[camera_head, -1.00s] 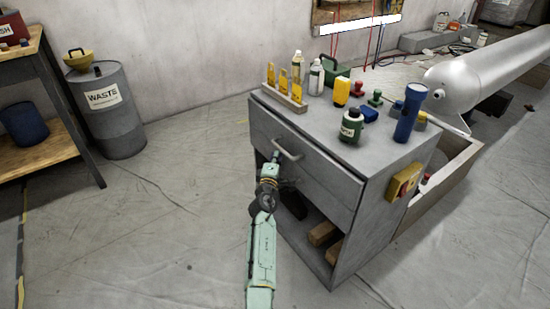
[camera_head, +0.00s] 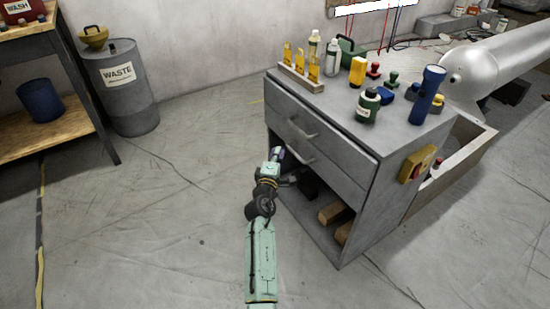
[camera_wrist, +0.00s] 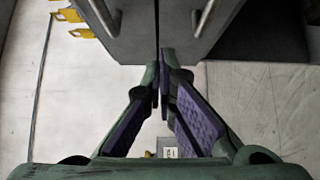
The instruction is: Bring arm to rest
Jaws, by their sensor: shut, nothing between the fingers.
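My gripper (camera_head: 276,156) is at the front left of the grey cabinet (camera_head: 380,165), beside its drawer fronts, at the end of my pale green arm. In the wrist view, the purple-padded fingers of my gripper (camera_wrist: 162,82) come together at the tips, with nothing between them. Two bar handles show ahead of the fingers, an upper-drawer handle (camera_wrist: 105,18) and a lower-drawer handle (camera_wrist: 205,18). The fingertips are near the seam between the drawer fronts; I cannot tell whether they touch. Both drawers look closed.
Bottles, a blue flashlight (camera_head: 428,95) and a rack of yellow tools (camera_head: 300,68) stand on the cabinet. Wooden blocks (camera_head: 335,212) lie in its open lower bay. A waste drum (camera_head: 127,90) and a workbench (camera_head: 75,120) stand left. Floor between is clear.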

